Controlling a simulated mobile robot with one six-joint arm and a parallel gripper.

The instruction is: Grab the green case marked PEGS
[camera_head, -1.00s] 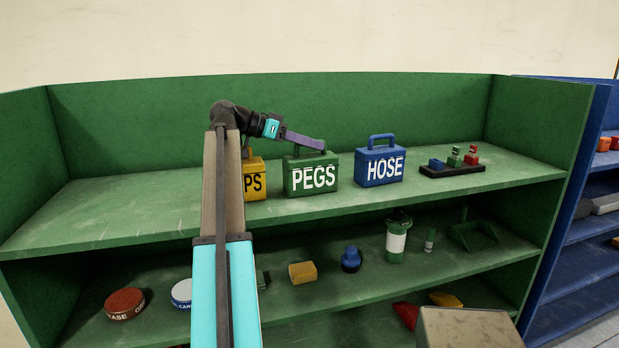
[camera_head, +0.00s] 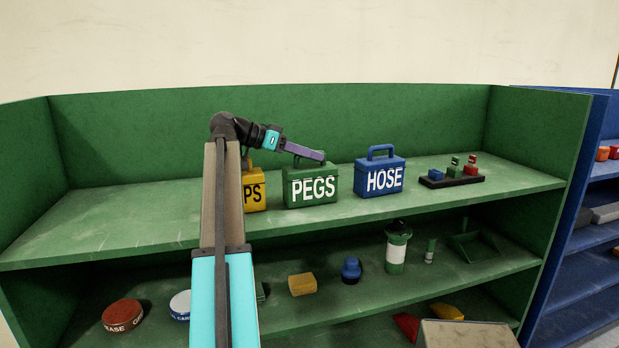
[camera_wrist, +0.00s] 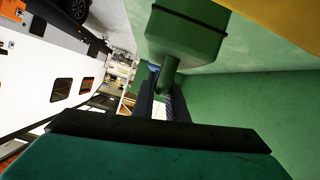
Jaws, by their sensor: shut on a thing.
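The green case marked PEGS (camera_head: 313,190) stands upright on the top shelf, between a yellow case ending in "PS" (camera_head: 254,190) and the blue HOSE case (camera_head: 381,178). My gripper (camera_head: 318,156) is at the top of the green case and shut on its handle. In the wrist view the green case (camera_wrist: 188,38) fills the upper middle, and its handle runs down between the fingers of my gripper (camera_wrist: 165,88). My arm hides part of the yellow case. I cannot tell whether the green case has left the shelf surface.
The green shelf unit (camera_head: 130,222) has side walls and a back panel. A dark tray (camera_head: 452,181) with small coloured pieces is right of the blue case. The lower shelf holds a red tin (camera_head: 123,315), a yellow block (camera_head: 302,284) and a green-white canister (camera_head: 397,250).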

